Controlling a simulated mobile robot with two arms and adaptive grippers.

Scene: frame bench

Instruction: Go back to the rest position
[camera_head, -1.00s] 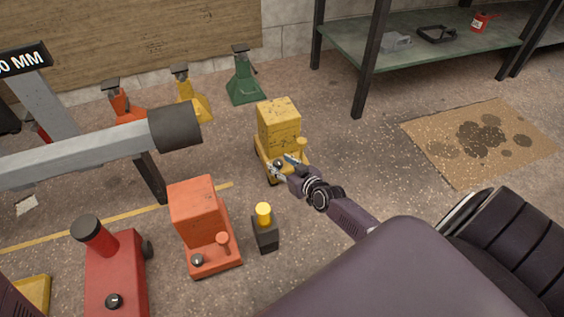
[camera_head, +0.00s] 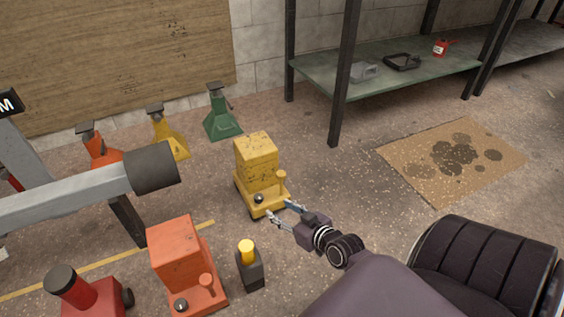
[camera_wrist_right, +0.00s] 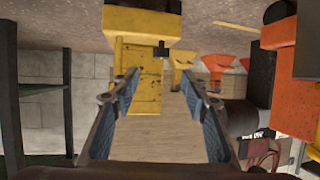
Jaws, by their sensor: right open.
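My right gripper (camera_head: 283,213) is open and empty in the head view. Its fingers are spread just in front of a yellow wheeled machine (camera_head: 257,165), with a small gap or contact that I cannot tell apart. In the right wrist view the open fingers (camera_wrist_right: 160,95) stand to either side of the yellow machine (camera_wrist_right: 140,75), which appears upside down beyond them. My left gripper is in neither view.
An orange machine (camera_head: 180,260), a red machine (camera_head: 92,298) and a small dark jack with a yellow top (camera_head: 249,268) stand at lower left. Green (camera_head: 221,122) and yellow (camera_head: 168,140) stands are behind. A shelf (camera_head: 410,80) and stained cardboard (camera_head: 420,170) lie right.

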